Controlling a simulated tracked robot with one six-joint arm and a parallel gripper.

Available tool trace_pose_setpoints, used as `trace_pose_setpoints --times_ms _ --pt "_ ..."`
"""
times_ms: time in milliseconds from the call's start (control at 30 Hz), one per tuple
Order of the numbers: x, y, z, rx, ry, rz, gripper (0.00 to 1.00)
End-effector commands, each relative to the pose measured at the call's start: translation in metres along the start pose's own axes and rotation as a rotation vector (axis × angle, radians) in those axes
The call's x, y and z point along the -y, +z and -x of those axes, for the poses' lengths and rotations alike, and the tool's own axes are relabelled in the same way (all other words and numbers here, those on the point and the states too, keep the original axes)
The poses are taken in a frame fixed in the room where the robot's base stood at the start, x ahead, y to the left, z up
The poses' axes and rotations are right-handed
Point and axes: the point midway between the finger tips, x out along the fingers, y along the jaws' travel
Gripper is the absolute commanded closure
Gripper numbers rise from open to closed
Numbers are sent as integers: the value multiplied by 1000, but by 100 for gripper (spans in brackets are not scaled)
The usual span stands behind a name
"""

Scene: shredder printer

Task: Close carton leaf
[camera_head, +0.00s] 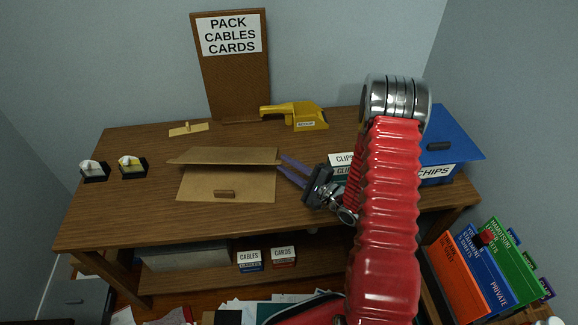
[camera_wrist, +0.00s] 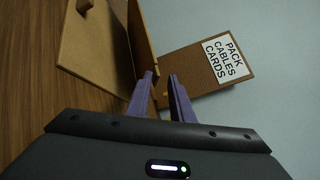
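The brown cardboard carton (camera_head: 190,187) sits at the middle of the desk. Its near leaf (camera_head: 250,186), with a small handle (camera_head: 225,193), looks flat. Its far leaf (camera_head: 225,155) stands tilted up along the back. My gripper (camera_head: 281,163) has purple fingers and is at the carton's right side, tips near the right end of the raised leaf. In the wrist view the fingers (camera_wrist: 160,77) are apart, with the leaf edge (camera_wrist: 143,40) just beyond them. I cannot tell whether they touch it. The near leaf also shows there (camera_wrist: 95,45).
A yellow tool (camera_head: 300,115) and a sign board (camera_head: 238,85) stand behind the carton. A clips box (camera_head: 343,160) and a blue chips bin (camera_head: 450,145) are right, partly behind my arm. Two small holders (camera_head: 132,168) stand left. The desk's front left (camera_head: 125,205) is clear.

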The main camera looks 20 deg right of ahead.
Motion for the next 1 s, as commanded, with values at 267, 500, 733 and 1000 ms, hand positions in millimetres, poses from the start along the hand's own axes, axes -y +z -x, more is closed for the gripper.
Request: trace_pose_setpoints --times_ms 267,500,733,1000 --pt "0 0 0 -1 0 0 69" --pt "0 -1 5 -2 0 -1 69" --pt "0 -2 28 -5 0 -1 69" --pt "0 -2 66 -4 -1 -1 69"
